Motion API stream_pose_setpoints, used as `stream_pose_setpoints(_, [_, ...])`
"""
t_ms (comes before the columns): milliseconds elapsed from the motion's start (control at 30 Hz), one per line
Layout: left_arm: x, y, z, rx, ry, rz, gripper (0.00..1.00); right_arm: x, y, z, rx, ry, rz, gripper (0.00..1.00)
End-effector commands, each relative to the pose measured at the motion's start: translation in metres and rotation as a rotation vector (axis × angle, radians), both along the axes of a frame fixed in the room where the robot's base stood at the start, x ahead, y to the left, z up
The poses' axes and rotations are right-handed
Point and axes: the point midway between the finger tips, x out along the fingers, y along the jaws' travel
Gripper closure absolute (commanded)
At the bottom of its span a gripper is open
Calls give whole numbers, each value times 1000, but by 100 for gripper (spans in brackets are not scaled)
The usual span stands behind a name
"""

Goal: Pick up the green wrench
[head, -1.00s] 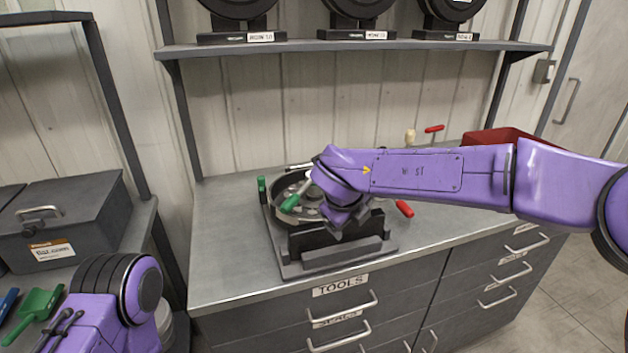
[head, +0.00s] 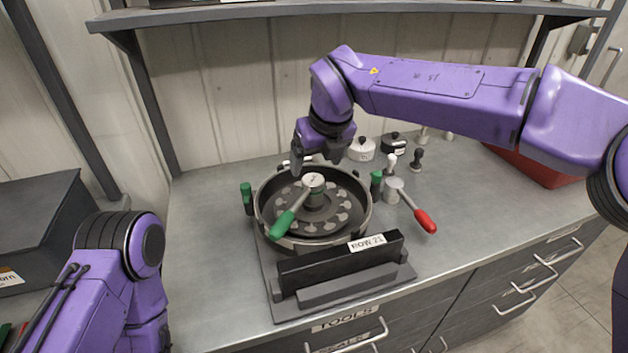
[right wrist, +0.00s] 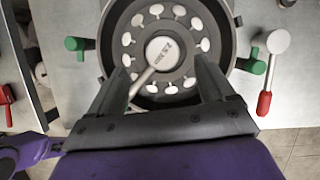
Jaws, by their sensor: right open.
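The green wrench (head: 285,221) has a green handle and a round grey head. Its head sits on the hub in the middle of the round seed meter (head: 369,208), and the handle points toward the front left. In the right wrist view the wrench's round head (right wrist: 163,52) shows between my fingers, with its handle partly hidden by the left finger. My right gripper (head: 315,168) is open and empty, above the back of the meter, apart from the wrench. My left arm is at the lower left; its gripper is out of view.
A red-handled wrench (head: 424,219) lies right of the meter. Green knobs (head: 246,192) stand at the meter's sides. Small knobs and round parts (head: 362,148) stand behind it. A red bin (head: 530,165) is at the back right. The bench left of the meter is clear.

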Motion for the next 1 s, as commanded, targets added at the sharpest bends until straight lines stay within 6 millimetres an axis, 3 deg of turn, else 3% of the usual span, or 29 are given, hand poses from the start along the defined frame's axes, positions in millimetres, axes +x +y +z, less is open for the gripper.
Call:
stream_pose_setpoints(500, [0,0,25,0,0,0,18,27,6,-69,-3,-1,-1,18])
stream_pose_setpoints(733, [0,0,24,0,0,0,18,28,6,-72,-2,-2,-2,18])
stream_pose_setpoints(900, [0,0,24,0,0,0,18,28,6,-72,-2,-2,-1,73])
stream_pose_setpoints(1000, [0,0,24,0,0,0,18,28,6,-71,-1,-5,-1,100])
